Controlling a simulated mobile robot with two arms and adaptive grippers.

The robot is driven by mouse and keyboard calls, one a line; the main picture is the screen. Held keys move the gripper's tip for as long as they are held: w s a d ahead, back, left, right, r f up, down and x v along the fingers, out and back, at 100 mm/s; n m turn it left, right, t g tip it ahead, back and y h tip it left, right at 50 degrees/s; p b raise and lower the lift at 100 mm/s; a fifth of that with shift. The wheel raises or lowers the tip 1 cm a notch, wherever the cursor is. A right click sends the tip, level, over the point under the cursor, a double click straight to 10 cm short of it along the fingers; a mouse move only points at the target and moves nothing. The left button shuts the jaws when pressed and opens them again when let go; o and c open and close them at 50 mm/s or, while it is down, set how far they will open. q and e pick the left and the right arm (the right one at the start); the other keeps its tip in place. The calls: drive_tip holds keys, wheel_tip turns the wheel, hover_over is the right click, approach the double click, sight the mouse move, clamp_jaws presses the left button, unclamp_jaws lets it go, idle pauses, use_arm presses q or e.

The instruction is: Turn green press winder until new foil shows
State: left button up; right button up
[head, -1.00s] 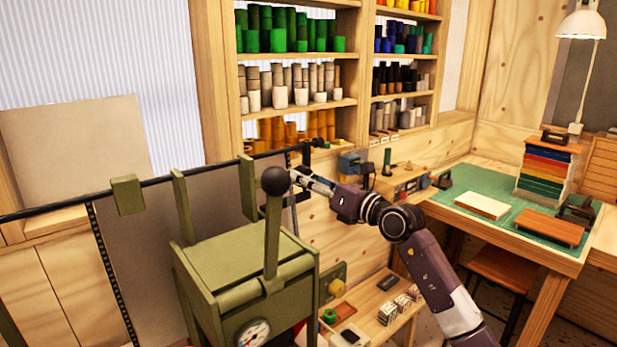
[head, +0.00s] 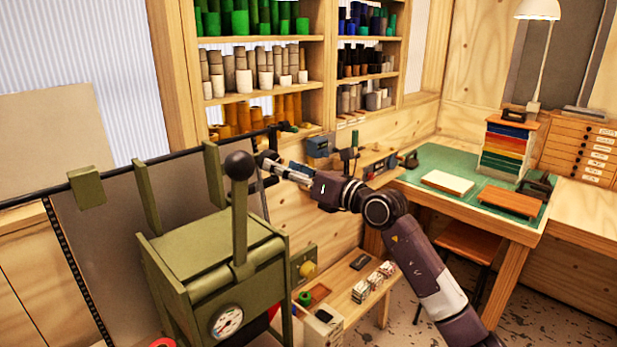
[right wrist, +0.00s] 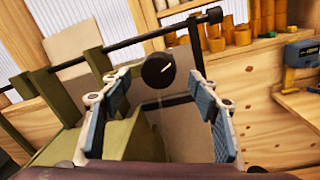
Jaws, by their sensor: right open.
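The green press (head: 215,250) stands at the lower left in the head view. Its upright lever (head: 239,220) ends in a black ball (head: 239,165). My right gripper (head: 264,170) is beside the ball, partly hidden behind it. In the right wrist view my right gripper (right wrist: 160,92) is open and empty, its blue-padded fingers spread wide. A round black knob with a white mark (right wrist: 158,70) shows between and beyond the fingers; contact is not visible. A yellow knob (head: 308,269) sits on the press's right side. I cannot tell which part is the winder, and no foil is clearly recognisable. My left gripper is out of view.
A black rail (head: 125,170) runs behind the press. Shelves with coloured rolls (head: 265,65) stand behind. A low wooden shelf (head: 345,305) holds small items at right. A green-topped desk (head: 455,165) is farther right. Floor shows at lower right.

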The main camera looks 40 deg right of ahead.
drive_tip(key=s+d, duration=0.1)
drive_tip(key=s, duration=0.7)
drive_tip(key=shift+s+d+f, duration=0.15)
drive_tip(key=shift+s, duration=0.1)
